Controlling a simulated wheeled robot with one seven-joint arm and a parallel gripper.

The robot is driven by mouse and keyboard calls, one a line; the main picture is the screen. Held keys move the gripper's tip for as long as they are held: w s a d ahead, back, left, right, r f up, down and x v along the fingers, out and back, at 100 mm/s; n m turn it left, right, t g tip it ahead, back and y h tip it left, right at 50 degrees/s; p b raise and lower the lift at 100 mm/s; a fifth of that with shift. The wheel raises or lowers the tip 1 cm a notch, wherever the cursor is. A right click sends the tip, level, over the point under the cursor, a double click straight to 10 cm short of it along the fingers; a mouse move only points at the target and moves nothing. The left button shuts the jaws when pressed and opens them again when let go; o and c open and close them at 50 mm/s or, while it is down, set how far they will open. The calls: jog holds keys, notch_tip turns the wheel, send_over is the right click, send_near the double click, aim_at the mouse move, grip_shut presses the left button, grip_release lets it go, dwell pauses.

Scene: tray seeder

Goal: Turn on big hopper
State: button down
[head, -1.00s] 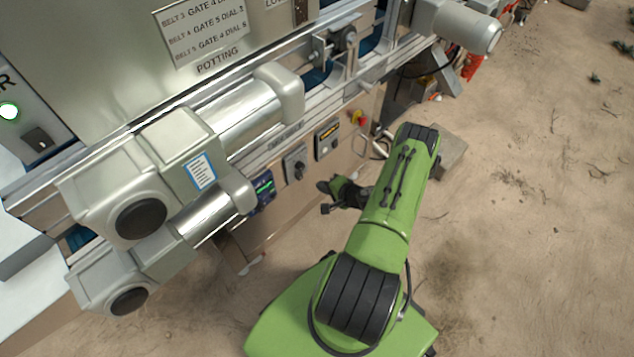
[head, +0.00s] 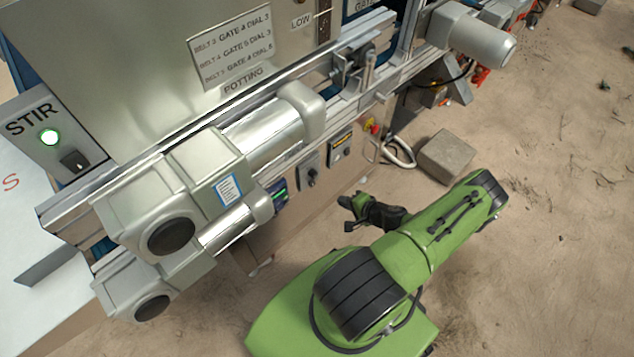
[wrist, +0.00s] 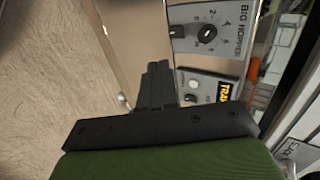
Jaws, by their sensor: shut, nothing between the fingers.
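The big hopper control is a grey panel labelled BIG HOPPER (wrist: 240,18) with a black dial knob (wrist: 207,33) and a number scale, at the top of the wrist view. In the head view, what looks like the same dial panel (head: 309,180) is on the machine's lower side. My gripper (wrist: 158,68) is shut and empty, pointing towards the machine's side, below and left of the dial in the wrist view. In the head view my gripper (head: 346,201) is apart from the panel, to its right. The dial's exact setting is hard to read.
A panel with a yellow-lettered display (wrist: 225,91) is beside the dial panel. A display panel (head: 279,193) is on its other side. Grey motors (head: 170,200) overhang the controls. A stone block (head: 446,156) lies on open sandy ground.

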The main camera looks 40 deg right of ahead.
jog(key=shift+d, duration=0.2)
jog(key=b, duration=0.4)
send_near(313, 185)
jog(key=s+f+x, duration=0.1)
jog(key=x, duration=0.5)
jog(key=shift+w+r, duration=0.25)
jog(key=shift+w, duration=0.35)
